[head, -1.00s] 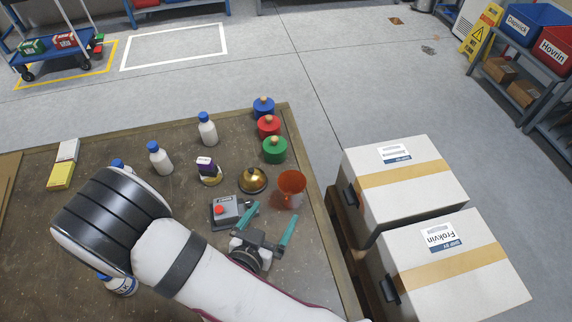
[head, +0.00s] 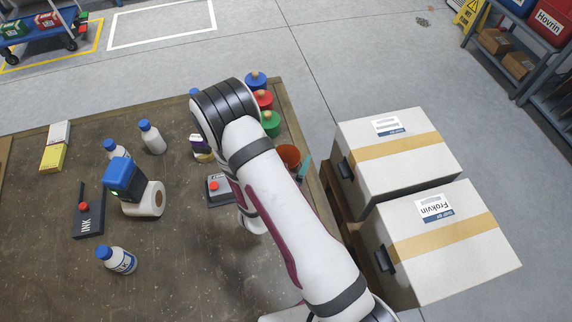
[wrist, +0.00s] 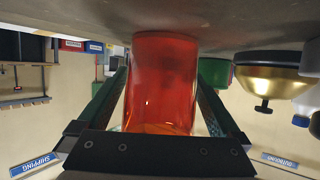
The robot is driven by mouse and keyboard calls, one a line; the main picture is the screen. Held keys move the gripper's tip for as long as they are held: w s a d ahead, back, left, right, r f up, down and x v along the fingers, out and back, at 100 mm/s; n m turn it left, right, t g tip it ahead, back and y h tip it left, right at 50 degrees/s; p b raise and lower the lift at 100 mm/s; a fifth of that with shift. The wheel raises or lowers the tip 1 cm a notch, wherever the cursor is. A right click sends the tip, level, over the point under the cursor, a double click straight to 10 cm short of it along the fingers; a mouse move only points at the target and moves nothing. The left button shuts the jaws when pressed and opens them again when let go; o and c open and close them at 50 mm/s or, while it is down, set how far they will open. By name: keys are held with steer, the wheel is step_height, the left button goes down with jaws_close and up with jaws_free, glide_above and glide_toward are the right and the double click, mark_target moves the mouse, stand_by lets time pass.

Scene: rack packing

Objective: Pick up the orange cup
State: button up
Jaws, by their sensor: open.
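The orange cup (head: 288,155) is near the table's right edge in the head view, partly hidden by my arm. In the wrist view, which is upside down, the orange cup (wrist: 162,82) fills the middle. My gripper (wrist: 160,92) is open, with one dark green finger along each side of the cup. The cup stands between the fingers; whether they touch it I cannot tell. In the head view only a teal finger (head: 305,168) shows beside the cup, and the rest of the gripper is hidden by the arm.
A gold bell (wrist: 268,82) stands beside the cup. The green pot (head: 270,123), red pot (head: 263,99) and blue pot (head: 255,80) line the table's right edge. A grey device with a red button (head: 217,188) is left of my arm. White boxes (head: 395,150) stand beyond the table.

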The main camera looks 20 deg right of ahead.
steer(key=c, duration=1.2)
steer(key=shift+o, duration=0.2)
steer(key=shift+r, duration=0.1)
